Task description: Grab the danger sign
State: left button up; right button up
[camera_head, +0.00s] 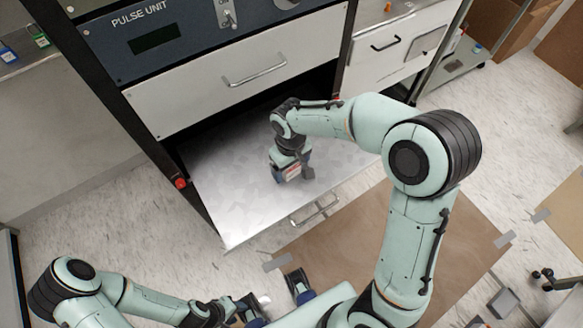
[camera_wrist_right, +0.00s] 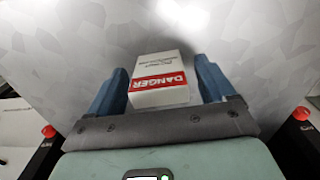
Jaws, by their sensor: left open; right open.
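The danger sign (camera_wrist_right: 158,82) is a small white block with a red band reading DANGER. It stands on the pulled-out drawer's pale metal floor (camera_head: 235,180); it also shows in the head view (camera_head: 292,173). My right gripper (camera_wrist_right: 160,88) is open, with one blue finger on each side of the sign. A narrow gap shows on the sides, so the fingers look apart from it. In the head view my right gripper (camera_head: 291,166) hangs over the drawer and partly hides the sign. My left gripper (camera_head: 248,304) is low at the bottom edge, open and away from the drawer.
A cabinet labelled PULSE UNIT (camera_head: 150,40) stands above the drawer, with a closed white drawer front (camera_head: 200,95) over the opening. The lower drawer's handle (camera_head: 315,208) faces me. A brown floor mat (camera_head: 440,260) lies at the right. The drawer floor around the sign is clear.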

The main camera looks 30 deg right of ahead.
jog(key=shift+c, duration=0.3)
jog(key=c, duration=1)
